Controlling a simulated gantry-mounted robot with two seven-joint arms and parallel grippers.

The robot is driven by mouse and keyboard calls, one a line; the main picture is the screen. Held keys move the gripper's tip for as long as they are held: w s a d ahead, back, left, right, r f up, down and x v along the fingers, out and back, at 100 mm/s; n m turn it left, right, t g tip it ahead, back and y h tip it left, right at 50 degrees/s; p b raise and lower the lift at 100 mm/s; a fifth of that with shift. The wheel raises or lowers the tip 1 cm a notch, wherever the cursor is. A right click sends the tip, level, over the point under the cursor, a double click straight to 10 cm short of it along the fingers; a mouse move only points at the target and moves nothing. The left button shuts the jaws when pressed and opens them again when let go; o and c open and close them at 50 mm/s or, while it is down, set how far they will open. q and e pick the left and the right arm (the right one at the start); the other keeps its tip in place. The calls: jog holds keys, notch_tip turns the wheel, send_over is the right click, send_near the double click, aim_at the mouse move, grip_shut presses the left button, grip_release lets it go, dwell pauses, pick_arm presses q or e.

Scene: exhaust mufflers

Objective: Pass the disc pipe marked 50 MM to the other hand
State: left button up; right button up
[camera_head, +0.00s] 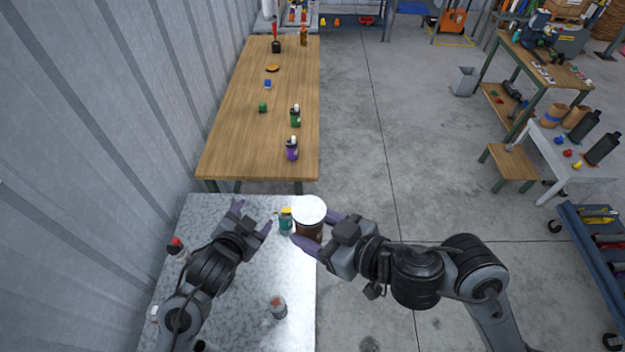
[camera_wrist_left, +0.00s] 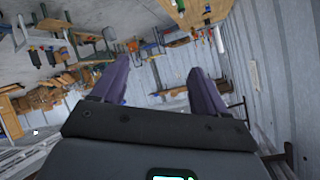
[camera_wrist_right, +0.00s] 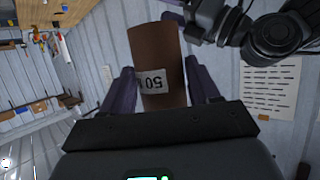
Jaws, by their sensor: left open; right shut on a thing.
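The disc pipe is a brown cylinder with a pale round top (camera_head: 310,210). In the right wrist view the pipe (camera_wrist_right: 157,60) carries a white label reading "50", upside down. My right gripper (camera_head: 322,232) is shut on it, one purple finger on each side, and holds it over the metal table's right edge. My left gripper (camera_head: 252,219) is open and empty, to the left of the pipe and apart from it. The left wrist view shows its spread fingers (camera_wrist_left: 155,85) with nothing between them.
The metal table (camera_head: 235,310) bears a teal bottle with a yellow top (camera_head: 286,219) beside the pipe, a grey can (camera_head: 278,307) and a red-capped bottle (camera_head: 177,246). A wooden table (camera_head: 235,150) with small bottles stands beyond. A corrugated wall (camera_head: 90,130) is at left.

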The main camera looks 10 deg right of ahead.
pick_arm(q)
jog(key=w+d+r+m+h, duration=0.3)
jog(key=d+r+m, duration=0.2)
jog(key=d+r, duration=0.2)
jog(key=w+d+r+m+h, duration=0.3)
jog(key=d+r+m, duration=0.1)
jog(key=d+r, duration=0.25)
jog(key=s+d+r+m+g+h, duration=0.25)
jog(key=s+d+m+g, duration=0.2)
jog(key=d+m, duration=0.3)
jog(key=s+d+r+m+g+h, duration=0.1)
jog(key=s+d+r+m+g, duration=0.3)
jog(key=d+m, duration=0.35)
notch_tip(320, 180, up, 3)
jog(key=m+g+y, duration=0.3)
jog(key=m+y, duration=0.9)
jog(key=y, duration=0.2)
send_over(312, 223)
jog(key=w+d, duration=0.1)
jog(key=w, duration=0.2)
jog(key=shift+d+f+t, duration=0.1)
jog(key=shift+f+t, duration=0.05)
jog(key=shift+t, duration=0.1)
jog(key=shift+a, duration=0.2)
jog(key=shift+a+f, duration=0.1)
jog(key=shift+f, duration=0.1)
notch_tip(312, 223, down, 11)
jog(key=shift+f, duration=0.1)
jog(key=shift+c, duration=0.2)
